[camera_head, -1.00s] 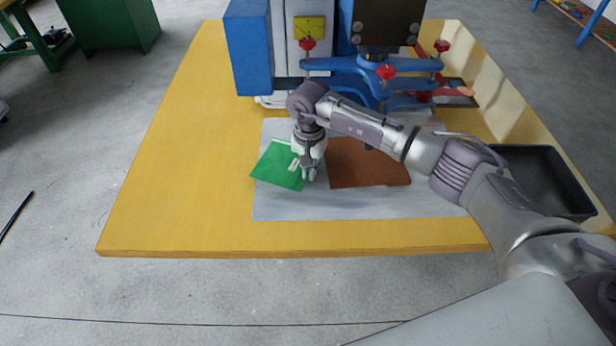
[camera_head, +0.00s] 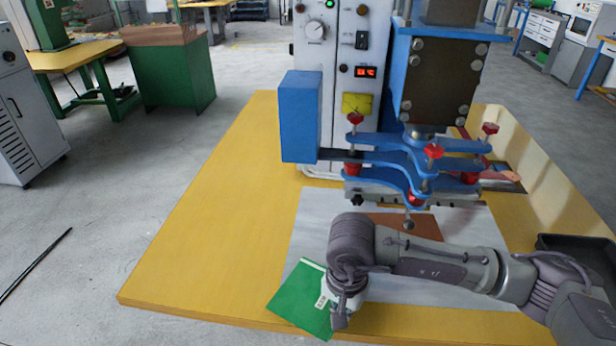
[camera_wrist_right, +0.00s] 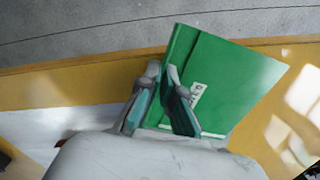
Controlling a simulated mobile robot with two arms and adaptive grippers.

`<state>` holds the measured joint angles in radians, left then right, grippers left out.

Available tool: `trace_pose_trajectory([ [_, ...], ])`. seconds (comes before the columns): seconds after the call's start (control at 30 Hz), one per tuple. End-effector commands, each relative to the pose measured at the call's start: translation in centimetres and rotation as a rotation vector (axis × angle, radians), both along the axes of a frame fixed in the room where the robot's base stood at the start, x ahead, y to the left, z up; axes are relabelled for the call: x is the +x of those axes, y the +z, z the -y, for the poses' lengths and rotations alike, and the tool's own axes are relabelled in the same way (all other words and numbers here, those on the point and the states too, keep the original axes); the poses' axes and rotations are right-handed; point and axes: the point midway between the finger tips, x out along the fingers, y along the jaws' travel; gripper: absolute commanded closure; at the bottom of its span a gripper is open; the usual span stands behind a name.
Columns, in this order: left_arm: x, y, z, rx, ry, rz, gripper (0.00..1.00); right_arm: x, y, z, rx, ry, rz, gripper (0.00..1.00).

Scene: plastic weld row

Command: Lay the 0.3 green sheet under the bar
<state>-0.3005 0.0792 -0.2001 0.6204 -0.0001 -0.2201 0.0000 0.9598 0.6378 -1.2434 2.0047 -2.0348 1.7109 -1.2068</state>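The green sheet (camera_head: 301,303) has a small white label and a pale strip along one edge. It is tilted and overlaps the table's front edge in the right wrist view (camera_wrist_right: 225,85). My right gripper (camera_head: 340,318) is shut on one side of the sheet; its fingertips (camera_wrist_right: 163,75) pinch it close to the label. The label's writing is too small to read surely. The metal bar (camera_head: 440,205) sits low on the welding press, beneath blue clamp arms with red knobs. My left gripper is in neither view.
A brown sheet (camera_head: 420,225) lies on the grey mat (camera_head: 310,225) in front of the press, partly hidden by my arm. A black tray (camera_head: 575,243) stands at the right. The yellow table (camera_head: 215,225) is clear on the left.

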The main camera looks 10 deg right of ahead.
Motion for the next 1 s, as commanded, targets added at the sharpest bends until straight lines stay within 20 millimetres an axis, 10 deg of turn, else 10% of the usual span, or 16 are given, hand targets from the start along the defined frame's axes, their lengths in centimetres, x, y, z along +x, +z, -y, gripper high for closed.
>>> trace_pose_trajectory([
  [0.5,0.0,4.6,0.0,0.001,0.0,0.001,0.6,-2.6,11.3,6.4,-0.001,0.583,0.004,1.0],
  [1.0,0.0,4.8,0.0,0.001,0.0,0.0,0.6,-3.3,12.4,7.1,0.0,0.684,0.001,1.0],
])
